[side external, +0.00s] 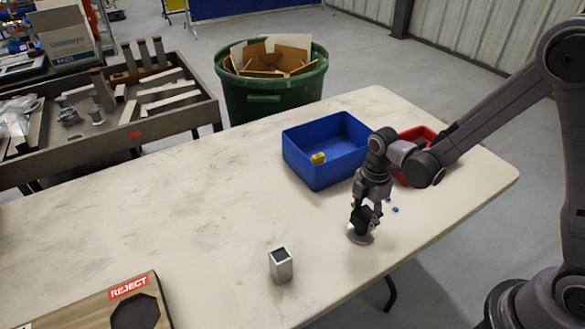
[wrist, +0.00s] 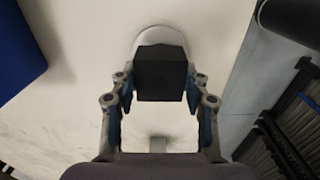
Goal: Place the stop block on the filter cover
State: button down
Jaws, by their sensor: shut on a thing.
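The stop block, a black block (side external: 362,219), is between the fingers of my gripper (side external: 367,203) on the right part of the table. In the wrist view the block (wrist: 162,78) sits squarely between the two blue-padded fingers of my gripper (wrist: 161,90), which is shut on it. The filter cover appears to be the round grey disc (side external: 357,239) lying flat right under the block. In the wrist view the pale disc (wrist: 160,36) shows beyond the block, which hides part of it. I cannot tell whether block and disc touch.
A blue bin (side external: 312,172) with a yellow piece (side external: 318,158) and a red bin (side external: 418,134) stand behind my gripper. A small silver block with a dark top (side external: 281,267) stands in front left. A REJECT board (side external: 95,309) lies front left. The table's middle (side external: 190,215) is clear.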

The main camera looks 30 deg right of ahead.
aim_at(365, 214)
jog(key=shift+f, duration=0.2)
jog(key=c, duration=0.7)
grip_release()
jog(key=shift+o, duration=0.2)
jog(key=shift+r, duration=0.1)
notch_tip(365, 214, up, 12)
jog(key=s+d+r+m+t, duration=0.4)
jog(key=s+r+m+t, duration=0.3)
jog(key=m, duration=1.1)
jog(key=shift+s+r, duration=0.4)
jog(key=shift+s, duration=0.45)
